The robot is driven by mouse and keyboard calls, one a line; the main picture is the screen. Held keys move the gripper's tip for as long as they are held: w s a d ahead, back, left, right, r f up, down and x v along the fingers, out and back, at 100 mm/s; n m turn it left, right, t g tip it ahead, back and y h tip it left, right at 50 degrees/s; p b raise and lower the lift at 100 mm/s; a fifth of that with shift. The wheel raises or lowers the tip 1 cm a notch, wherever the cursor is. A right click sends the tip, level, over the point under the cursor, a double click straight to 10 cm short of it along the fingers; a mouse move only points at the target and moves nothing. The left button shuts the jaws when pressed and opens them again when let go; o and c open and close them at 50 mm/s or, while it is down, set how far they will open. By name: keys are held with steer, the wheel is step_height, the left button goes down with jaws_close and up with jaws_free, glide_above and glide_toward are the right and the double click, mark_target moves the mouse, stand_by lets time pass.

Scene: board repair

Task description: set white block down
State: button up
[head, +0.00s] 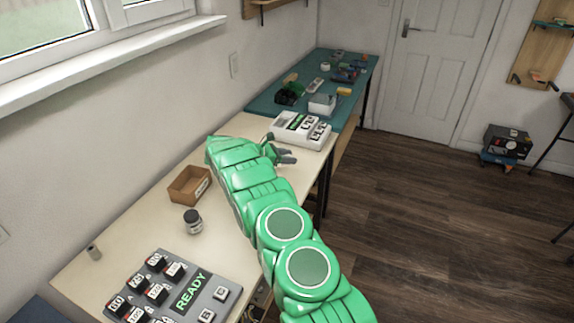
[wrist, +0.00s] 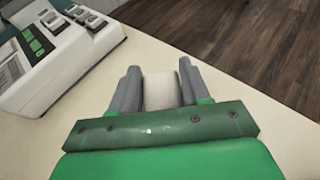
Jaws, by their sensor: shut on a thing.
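In the wrist view, the white block (wrist: 161,91) sits between the two grey fingers of my gripper (wrist: 160,88). The gripper is shut on it, above or at the cream table top (wrist: 160,30); I cannot tell whether the block touches the table. In the head view, my gripper (head: 282,155) is over the far part of the cream table (head: 140,215), just in front of a white device. The block is not clearly visible there.
The white device (head: 300,130) with keys and a green screen stands close beyond my gripper. A cardboard box (head: 188,185), a small jar (head: 193,221) and a grey READY panel (head: 212,268) are nearer. A teal table (head: 262,104) with clutter lies beyond. The table's right edge is close.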

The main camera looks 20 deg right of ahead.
mark_target(287, 170)
steer(key=shift+w+d+f, duration=0.15)
steer(key=shift+w+f, duration=0.6)
steer(key=shift+f, duration=0.15)
steer(key=shift+w+f, duration=0.1)
steer(key=shift+w+d+f, duration=0.1)
steer(key=shift+f, duration=1.55)
steer(key=shift+f, duration=0.1)
steer(key=o, duration=1.1)
